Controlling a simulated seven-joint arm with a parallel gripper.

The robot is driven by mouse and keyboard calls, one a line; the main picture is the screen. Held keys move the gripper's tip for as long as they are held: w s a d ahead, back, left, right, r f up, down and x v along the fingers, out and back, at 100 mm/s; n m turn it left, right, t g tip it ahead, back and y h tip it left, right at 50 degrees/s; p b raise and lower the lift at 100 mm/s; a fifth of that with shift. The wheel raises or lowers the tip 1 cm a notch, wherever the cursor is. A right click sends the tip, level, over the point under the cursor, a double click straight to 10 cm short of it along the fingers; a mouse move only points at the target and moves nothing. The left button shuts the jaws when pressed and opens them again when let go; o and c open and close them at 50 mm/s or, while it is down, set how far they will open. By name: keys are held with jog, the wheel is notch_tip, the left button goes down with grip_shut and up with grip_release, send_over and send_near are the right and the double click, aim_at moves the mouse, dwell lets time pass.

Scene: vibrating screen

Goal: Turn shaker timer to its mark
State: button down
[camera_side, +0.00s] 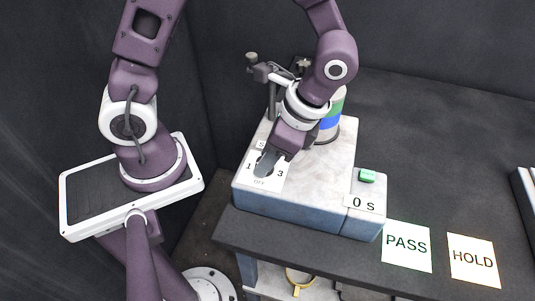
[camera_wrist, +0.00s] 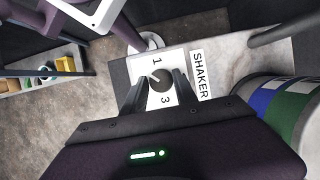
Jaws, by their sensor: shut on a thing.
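The shaker timer is a dark round knob (camera_wrist: 160,79) on a white dial plate (camera_wrist: 142,66) marked 1 and 3, with OFF at its lower edge in the side view. A SHAKER label (camera_wrist: 201,74) lies beside the plate. My gripper (camera_wrist: 158,88) reaches down over the dial with its two dark fingers on either side of the knob, shut on it. In the side view my gripper (camera_side: 265,172) hides most of the knob. A light pointer line shows on the knob's top, but its exact setting is hard to tell.
The shaker base (camera_side: 325,185) carries a green button (camera_side: 367,176) and a display reading 0 s (camera_side: 362,204). A sieve stack with blue and green bands (camera_side: 330,122) stands behind my gripper. PASS (camera_side: 407,246) and HOLD (camera_side: 473,260) cards lie on the dark bench at right.

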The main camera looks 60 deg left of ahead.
aim_at(272, 182)
jog(key=m+t, duration=0.1)
jog(key=m, duration=0.3)
jog(key=shift+s+d+m+t+y, duration=0.1)
jog(key=shift+m+t+y, duration=0.2)
jog(key=shift+t+y, duration=0.1)
jog(key=shift+s+m+t, duration=0.1)
jog(key=shift+m+t, duration=0.6)
jog(key=shift+m, duration=1.3)
jog(key=c, duration=1)
grip_release()
jog(key=v, duration=0.7)
jog(key=shift+d, duration=0.15)
